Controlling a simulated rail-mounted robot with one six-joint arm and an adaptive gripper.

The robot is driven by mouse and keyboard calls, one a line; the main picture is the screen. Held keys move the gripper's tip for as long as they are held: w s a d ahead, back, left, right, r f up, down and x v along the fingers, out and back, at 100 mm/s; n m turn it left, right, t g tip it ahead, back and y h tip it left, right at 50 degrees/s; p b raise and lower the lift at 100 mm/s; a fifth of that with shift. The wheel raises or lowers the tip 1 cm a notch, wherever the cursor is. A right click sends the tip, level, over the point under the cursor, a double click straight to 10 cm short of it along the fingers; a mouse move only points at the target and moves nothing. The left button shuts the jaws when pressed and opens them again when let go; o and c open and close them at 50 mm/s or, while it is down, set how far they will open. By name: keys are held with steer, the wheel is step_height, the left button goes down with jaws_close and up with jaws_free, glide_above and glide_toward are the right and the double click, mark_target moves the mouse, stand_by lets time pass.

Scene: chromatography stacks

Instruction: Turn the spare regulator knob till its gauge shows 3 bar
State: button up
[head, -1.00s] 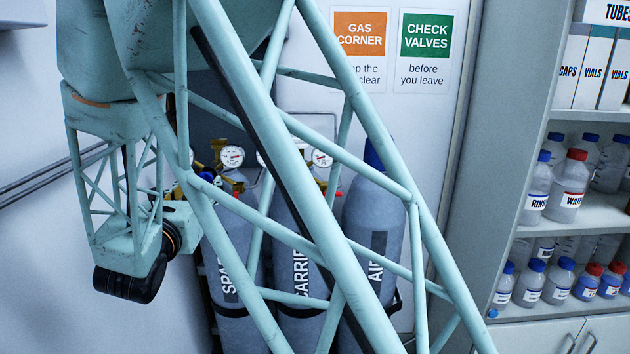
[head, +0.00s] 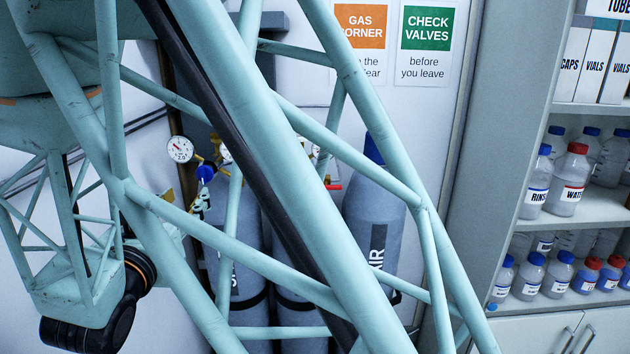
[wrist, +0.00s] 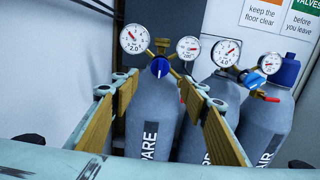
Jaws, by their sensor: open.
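The spare cylinder (wrist: 150,115) stands upright in the wrist view, its label partly cut by my gripper. Its regulator has a blue knob (wrist: 160,67), with a left gauge (wrist: 133,38) and a right gauge (wrist: 188,47). The left gauge's small figure looks like 2.0; its red needle points up-left. In the head view the knob (head: 205,173) and left gauge (head: 180,148) show between my arm's struts. My gripper (wrist: 158,90) is open, its tan-padded fingers either side of the cylinder in the picture. The knob appears beyond the fingertips, apart from them. In the head view my gripper is mostly hidden.
The carrier cylinder (wrist: 205,120) and air cylinder (wrist: 262,125) stand close on the right. Another gauge (wrist: 226,52), a blue knob (wrist: 252,78) and a red lever (wrist: 265,97) are near the right finger. A wall is at left; bottle shelves (head: 590,215) are far right.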

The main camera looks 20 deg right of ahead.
steer(key=s+d+r+m+g+h+b, duration=0.1)
steer(key=d+m+g, duration=0.5)
steer(key=d, duration=0.8)
steer(key=s+d+r+m+g+h+b, duration=0.2)
steer(key=s+d+m+g, duration=0.2)
steer(key=d+m, duration=0.7)
steer(key=shift+s+d+g, duration=0.25)
steer(key=shift+d+g, duration=1.15)
steer(key=shift+d, duration=0.65)
